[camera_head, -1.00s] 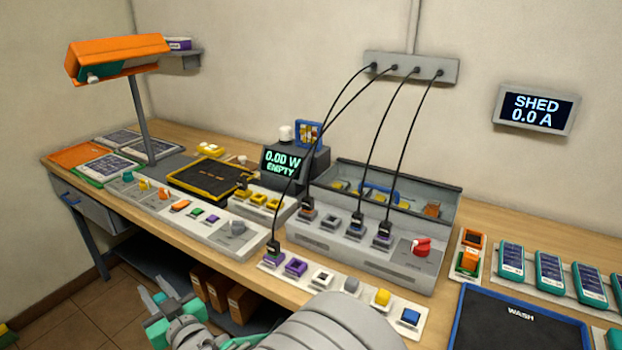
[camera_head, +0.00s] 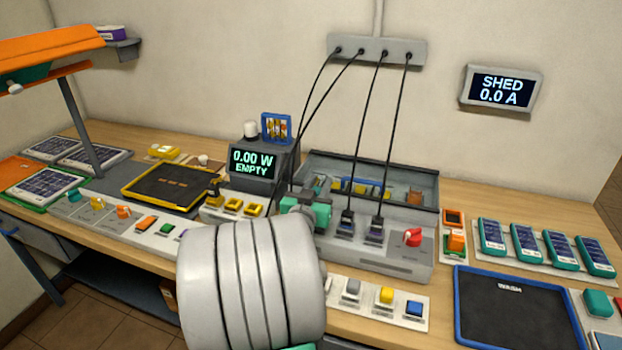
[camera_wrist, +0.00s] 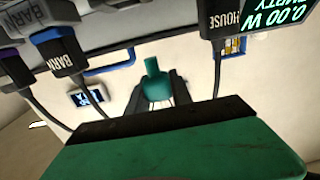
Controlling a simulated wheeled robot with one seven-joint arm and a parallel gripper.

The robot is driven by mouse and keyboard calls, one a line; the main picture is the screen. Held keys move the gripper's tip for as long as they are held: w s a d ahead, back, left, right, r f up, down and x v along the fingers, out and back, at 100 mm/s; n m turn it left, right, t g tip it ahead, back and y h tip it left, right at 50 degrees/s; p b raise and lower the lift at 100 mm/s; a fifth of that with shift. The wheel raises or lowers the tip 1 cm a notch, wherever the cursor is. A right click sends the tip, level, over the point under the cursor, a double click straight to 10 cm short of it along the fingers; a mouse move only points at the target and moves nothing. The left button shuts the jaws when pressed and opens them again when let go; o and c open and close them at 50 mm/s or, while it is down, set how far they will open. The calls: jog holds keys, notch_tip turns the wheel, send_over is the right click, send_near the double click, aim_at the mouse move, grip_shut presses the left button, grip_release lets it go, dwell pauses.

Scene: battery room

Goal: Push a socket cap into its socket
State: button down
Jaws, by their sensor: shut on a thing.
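My gripper (camera_head: 303,212) is over the left end of the grey socket box (camera_head: 395,265), beside the plugged-in cables. In the wrist view its dark fingers (camera_wrist: 156,92) are shut on a small teal piece (camera_wrist: 154,66) with a narrow neck, apparently the cap. The blue-banded plug marked BARN (camera_wrist: 66,50) and the plug marked HOUSE (camera_wrist: 220,18) show near it. A red knob (camera_head: 413,237) is at the box's right end. The socket under my gripper is hidden, so I cannot tell whether the cap touches it.
Black cables (camera_head: 357,130) hang from the wall outlet bar (camera_head: 378,48) close to my gripper. A meter reads 0.00 W EMPTY (camera_head: 252,163). A front strip holds grey, yellow and blue square pieces (camera_head: 413,308). My arm hides its left part. The WASH tray (camera_head: 500,330) lies to the right.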

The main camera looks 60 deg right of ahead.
jog(key=f+b, duration=0.1)
jog(key=f, duration=0.1)
jog(key=f+b, duration=0.1)
jog(key=b, duration=0.1)
jog(key=f+b, duration=0.1)
jog(key=f, duration=0.1)
jog(key=shift+s+d+f, duration=0.15)
jog(key=shift+s+f, duration=0.2)
jog(key=shift+b, duration=0.65)
dwell(0.8)
jog(key=shift+f+b, duration=0.25)
jog(key=shift+b, duration=0.1)
jog(key=shift+r, duration=0.15)
jog(key=shift+r+p, duration=0.55)
jog(key=shift+r, duration=0.15)
jog(key=shift+b, duration=0.3)
dwell(0.5)
